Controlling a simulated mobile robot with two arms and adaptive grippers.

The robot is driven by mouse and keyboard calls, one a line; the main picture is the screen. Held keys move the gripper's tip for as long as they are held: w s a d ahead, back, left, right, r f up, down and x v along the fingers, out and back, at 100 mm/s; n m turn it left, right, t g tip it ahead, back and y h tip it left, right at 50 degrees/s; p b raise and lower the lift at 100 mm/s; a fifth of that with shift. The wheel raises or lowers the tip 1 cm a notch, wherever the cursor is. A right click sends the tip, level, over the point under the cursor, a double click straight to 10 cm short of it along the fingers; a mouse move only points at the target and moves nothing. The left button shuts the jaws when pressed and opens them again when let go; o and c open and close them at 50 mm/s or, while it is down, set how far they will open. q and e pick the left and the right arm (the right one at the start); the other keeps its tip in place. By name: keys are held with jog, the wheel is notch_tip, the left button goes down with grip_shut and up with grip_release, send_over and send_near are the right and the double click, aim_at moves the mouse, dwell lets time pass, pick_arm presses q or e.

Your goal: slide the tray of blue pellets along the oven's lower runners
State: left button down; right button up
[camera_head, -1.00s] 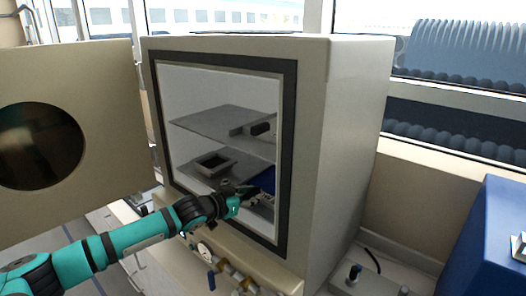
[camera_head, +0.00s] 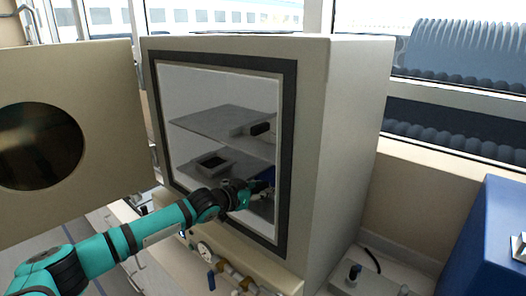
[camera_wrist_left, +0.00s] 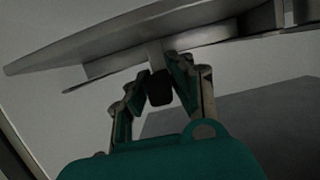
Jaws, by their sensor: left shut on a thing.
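The tray of blue pellets (camera_head: 267,175) is inside the oven (camera_head: 352,130), at the right of the lower level. Only a small blue patch of it shows in the head view; my gripper and the door frame hide the rest. My left gripper (camera_head: 262,187) reaches in through the open front at the tray's near end. In the left wrist view, my left gripper (camera_wrist_left: 158,85) is shut on a dark-tipped handle (camera_wrist_left: 160,90) under a grey metal plate. The runners cannot be made out clearly. My right gripper is not in view.
The oven door (camera_head: 95,105) stands open at the left. A grey shelf (camera_head: 215,121) above my gripper carries a dark-handled piece (camera_head: 260,129). A grey square-framed item (camera_head: 212,163) sits at the lower left inside. The oven's right front frame (camera_head: 287,160) is close to my gripper.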

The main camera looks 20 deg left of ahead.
pick_arm(q)
jog(key=shift+s+f, duration=0.1)
jog(key=shift+f, duration=0.3)
jog(key=c, duration=1.4)
grip_release()
jog(key=shift+c, duration=0.2)
jog(key=o, duration=0.3)
jog(key=shift+w, duration=0.4)
jog(key=shift+o, duration=0.2)
jog(key=shift+s+f, duration=0.1)
jog(key=shift+s+a+r, duration=0.2)
jog(key=shift+s+r, duration=0.1)
jog(key=shift+s, duration=0.15)
jog(key=v, duration=1.1)
jog(key=shift+w, duration=0.15)
